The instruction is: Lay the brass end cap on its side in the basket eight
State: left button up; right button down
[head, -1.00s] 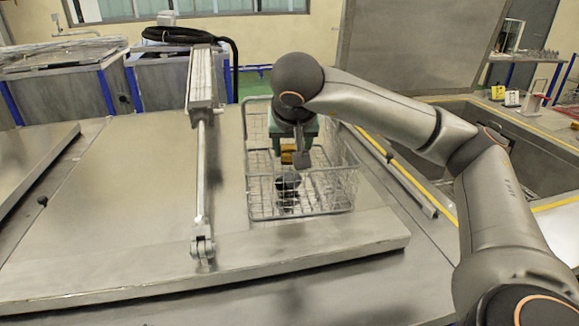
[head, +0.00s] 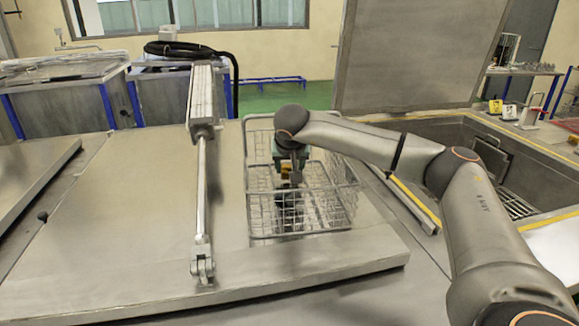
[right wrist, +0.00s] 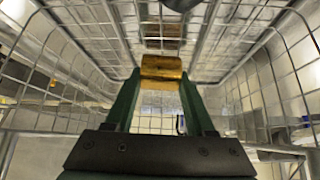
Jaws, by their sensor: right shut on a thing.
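The wire basket (head: 347,212) stands on a flat steel lid in the head view. My right gripper (head: 291,180) reaches down inside it, fingers pointing low. In the right wrist view my right gripper (right wrist: 162,82) is shut on the brass end cap (right wrist: 162,68), a gold cylinder lying crosswise between the green fingertips. Basket wires surround it on both sides. I cannot tell whether the cap touches the basket floor. In the head view the wrist and fingers mostly hide the cap. My left gripper is not in view.
A dark rounded object (right wrist: 180,4) shows in the basket beyond the cap. An open steel tank (head: 500,165) lies to the right.

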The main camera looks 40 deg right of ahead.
jog(key=c, duration=0.7)
grip_release()
jog(key=shift+f, duration=0.15)
jog(key=o, duration=0.5)
jog(key=shift+c, duration=0.2)
jog(key=shift+r, duration=0.3)
jog(key=v, duration=1.2)
jog(key=shift+a+f, duration=0.1)
